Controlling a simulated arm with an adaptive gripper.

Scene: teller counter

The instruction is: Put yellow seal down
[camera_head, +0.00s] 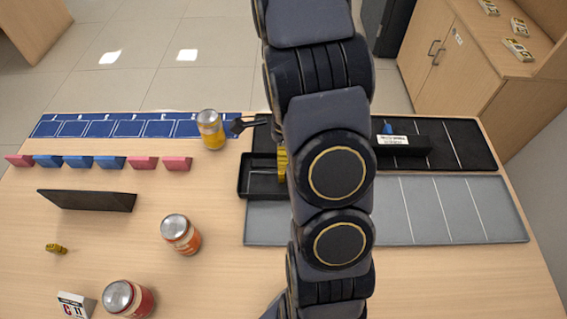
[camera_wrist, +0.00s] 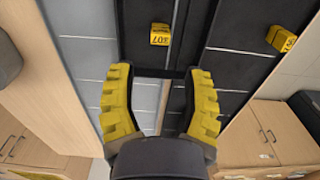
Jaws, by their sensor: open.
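A small yellow block-like seal with dark markings (camera_wrist: 160,34) shows in the wrist view, on a dark surface just beyond my fingertips and apart from them. A second yellow marked block (camera_wrist: 281,38) lies on the dark surface at upper right. My gripper (camera_wrist: 160,72) is open, its two ridged yellow fingers wide apart with nothing between them. In the head view my arm hides most of this area; a yellow ridged part (camera_head: 282,163) shows beside it at the black tray (camera_head: 243,177), and I cannot tell whether it is a finger or a seal.
Jars (camera_head: 180,234) and a dark upright bar (camera_head: 87,201) stand to the left. Blue and pink blocks line a blue strip (camera_head: 135,129). A grey sectioned mat (camera_head: 470,210) and black mat (camera_head: 470,145) lie right. A small yellow piece (camera_head: 55,248) lies far left.

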